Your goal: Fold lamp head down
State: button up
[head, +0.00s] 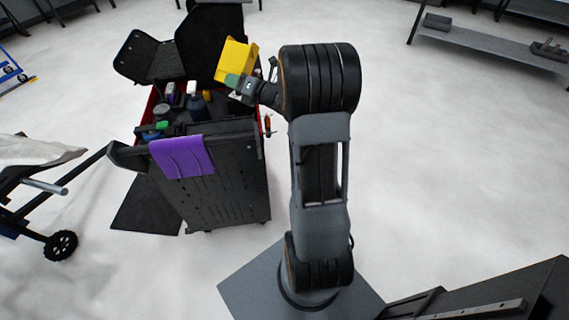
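A yellow boxy thing (236,60), which looks like the lamp head, is tilted above the back right of a black tool cart (228,188). My arm reaches up and bends left to it. My gripper (240,84) is at the lower edge of the yellow thing, beside a small green part (232,80). The gripper is small and dark here. I cannot tell whether it touches the yellow thing or whether its fingers are open or shut. The lamp's hinge and support are hidden or too small to make out.
Several bottles (196,105) stand in the cart's top tray. A purple cloth (182,157) hangs over its front edge. A black seat-like thing (148,58) is behind. A wheeled frame (50,205) is at left, a grey bench (490,48) at upper right.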

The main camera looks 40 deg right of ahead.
jog(key=b+v, duration=0.2)
jog(key=v, duration=1)
jog(key=s+d+f+m+g+h+b, duration=0.1)
jog(key=d+f+m+g+h, duration=0.35)
jog(key=m, duration=0.45)
jog(key=s+d+f+m+g+h+b, duration=0.15)
jog(key=d+f+m+h, duration=0.25)
jog(key=f+m+h, duration=0.4)
jog(key=s+a+f+m+g+y+b, duration=0.2)
jog(key=s+a+f+m+g+b, duration=0.5)
jog(key=a+f+m+b, duration=0.3)
jog(key=shift+s+a+m, duration=0.55)
jog(key=shift+s+m, duration=0.15)
jog(key=shift+m, duration=1.1)
